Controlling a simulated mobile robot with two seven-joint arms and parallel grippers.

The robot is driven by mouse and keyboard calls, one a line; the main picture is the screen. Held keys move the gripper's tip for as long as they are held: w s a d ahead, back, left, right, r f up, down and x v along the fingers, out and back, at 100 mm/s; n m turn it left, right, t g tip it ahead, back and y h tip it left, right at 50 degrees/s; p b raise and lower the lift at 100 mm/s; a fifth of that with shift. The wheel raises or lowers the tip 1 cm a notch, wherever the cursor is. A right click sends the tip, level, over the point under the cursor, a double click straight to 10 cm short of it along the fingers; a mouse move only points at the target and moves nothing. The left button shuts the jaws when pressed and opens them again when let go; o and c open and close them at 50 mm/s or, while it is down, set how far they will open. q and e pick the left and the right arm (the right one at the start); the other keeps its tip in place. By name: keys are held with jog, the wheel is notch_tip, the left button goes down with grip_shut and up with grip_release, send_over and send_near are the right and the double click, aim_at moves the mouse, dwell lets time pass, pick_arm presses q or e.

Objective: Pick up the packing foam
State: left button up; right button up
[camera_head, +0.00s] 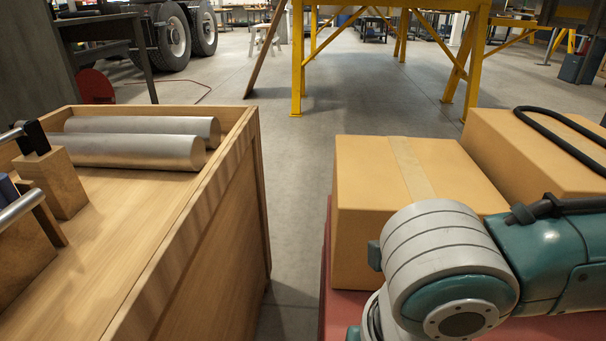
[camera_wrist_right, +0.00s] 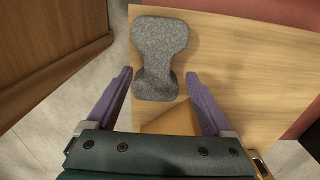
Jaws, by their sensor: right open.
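The packing foam (camera_wrist_right: 160,45) is a grey speckled piece with wide ends and a narrower waist. In the right wrist view it lies on a light wood-coloured surface (camera_wrist_right: 245,75), near its left edge. My right gripper (camera_wrist_right: 158,74) has two purple fingers spread apart, with nothing held between them. The near end of the foam shows between and just beyond the fingertips; I cannot tell the height gap. In the head view my right arm comes in from the right, its gripper is hidden, and the foam does not show. My left gripper is in neither view.
A wooden crate (camera_head: 205,222) with metal cylinders (camera_head: 130,150) stands at left. Cardboard boxes (camera_head: 365,185) (camera_head: 540,150) sit at right on a red surface (camera_head: 335,305). Bare floor (camera_head: 300,160) lies between them. A yellow frame (camera_head: 298,60) stands behind.

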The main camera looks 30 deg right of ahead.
jog(key=f+b, duration=0.2)
jog(key=f, duration=0.1)
jog(key=f+b, duration=0.1)
jog(key=f, duration=0.1)
jog(key=shift+w, duration=0.4)
jog(key=shift+f, duration=0.35)
jog(key=shift+r, duration=0.1)
grip_shut()
